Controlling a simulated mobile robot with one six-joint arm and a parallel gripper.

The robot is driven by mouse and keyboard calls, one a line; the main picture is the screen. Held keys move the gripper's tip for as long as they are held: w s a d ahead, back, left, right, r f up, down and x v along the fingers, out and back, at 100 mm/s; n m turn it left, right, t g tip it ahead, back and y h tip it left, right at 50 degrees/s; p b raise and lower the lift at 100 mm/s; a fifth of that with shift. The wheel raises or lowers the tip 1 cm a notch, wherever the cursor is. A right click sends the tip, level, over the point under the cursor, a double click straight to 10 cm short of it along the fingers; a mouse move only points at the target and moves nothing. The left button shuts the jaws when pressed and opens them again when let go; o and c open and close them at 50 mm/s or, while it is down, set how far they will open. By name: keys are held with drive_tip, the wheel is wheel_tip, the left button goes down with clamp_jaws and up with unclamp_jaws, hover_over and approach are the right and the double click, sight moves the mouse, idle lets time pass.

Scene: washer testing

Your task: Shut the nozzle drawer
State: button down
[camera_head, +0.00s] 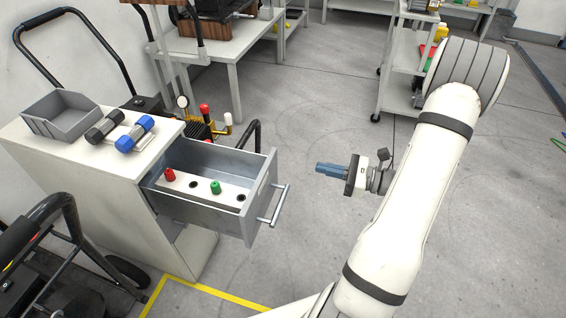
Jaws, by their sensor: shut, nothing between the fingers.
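The nozzle drawer (255,222) is pulled well out of the left cabinet (190,245). Its bar handle (276,205) is on the front face, toward the right. Inside, a white holder strip (200,182) carries a red nozzle (170,174) and a green nozzle (215,187), with dark empty holes beside them. My gripper (319,168) is shut and empty, with blue fingers pointing left. It is in the air to the right of the handle, apart from it.
On the cabinet top are a grey bin (62,118) and two cylindrical tools, one black (104,127), one blue (135,134). Black-handled carts stand behind and at front left (40,225). A shelf trolley (400,90) is at the back. The floor right of the drawer is clear.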

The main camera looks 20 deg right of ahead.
sight(274, 158)
drive_tip(key=b+x, duration=0.2)
drive_tip(key=x, duration=0.9)
drive_tip(key=shift+w+a, duration=0.15)
drive_tip(key=shift+a, duration=0.05)
